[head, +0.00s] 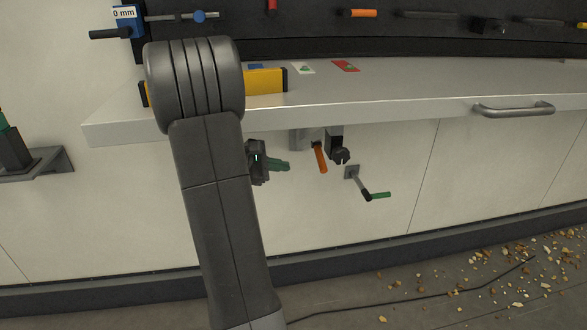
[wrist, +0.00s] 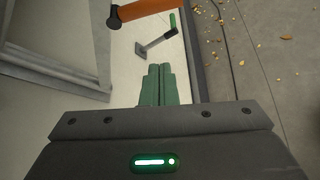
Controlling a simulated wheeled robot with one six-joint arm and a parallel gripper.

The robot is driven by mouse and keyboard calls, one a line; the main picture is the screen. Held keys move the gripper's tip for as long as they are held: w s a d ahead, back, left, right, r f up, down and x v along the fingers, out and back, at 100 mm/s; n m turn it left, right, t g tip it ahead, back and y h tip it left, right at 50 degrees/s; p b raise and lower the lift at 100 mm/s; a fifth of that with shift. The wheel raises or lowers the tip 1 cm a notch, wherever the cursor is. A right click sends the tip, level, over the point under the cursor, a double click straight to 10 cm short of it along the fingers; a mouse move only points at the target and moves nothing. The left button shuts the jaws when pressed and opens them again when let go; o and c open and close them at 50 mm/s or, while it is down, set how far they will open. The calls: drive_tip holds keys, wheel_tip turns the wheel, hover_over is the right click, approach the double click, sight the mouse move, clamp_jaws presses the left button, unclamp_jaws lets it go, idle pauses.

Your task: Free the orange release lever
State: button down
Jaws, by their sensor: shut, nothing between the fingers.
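The orange release lever (head: 321,158) hangs down below the front edge of the worktop in the head view, beside a dark bracket or clamp (head: 339,150). In the wrist view the orange lever (wrist: 145,8) crosses the top edge of the picture and is partly cut off. My gripper (head: 287,165) is to the left of the lever in the head view, with its green fingers pointing right and apart from it. In the wrist view my gripper (wrist: 160,68) has its green fingers together, with nothing between them. How the lever is held at its upper end cannot be made out.
A grey crank with a green handle (head: 378,195) sticks out of the panel below right of the lever; it also shows in the wrist view (wrist: 158,40). The worktop (head: 400,90) overhangs above. A metal handle (head: 513,109) is farther right. Debris (head: 500,280) litters the floor.

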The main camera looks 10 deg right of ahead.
sight(320, 157)
drive_tip(key=shift+s+a+r, duration=0.1)
drive_tip(key=shift+a+r, duration=0.1)
drive_tip(key=shift+a, duration=0.2)
drive_tip(key=shift+d, duration=0.1)
drive_tip(key=d+f+p, duration=0.1)
drive_tip(key=d+p, duration=0.1)
drive_tip(key=d, duration=0.7)
drive_tip(key=shift+w+d+p, duration=0.15)
drive_tip(key=shift+w+p, duration=0.15)
drive_tip(key=shift+w, duration=0.1)
drive_tip(key=shift+f, duration=0.1)
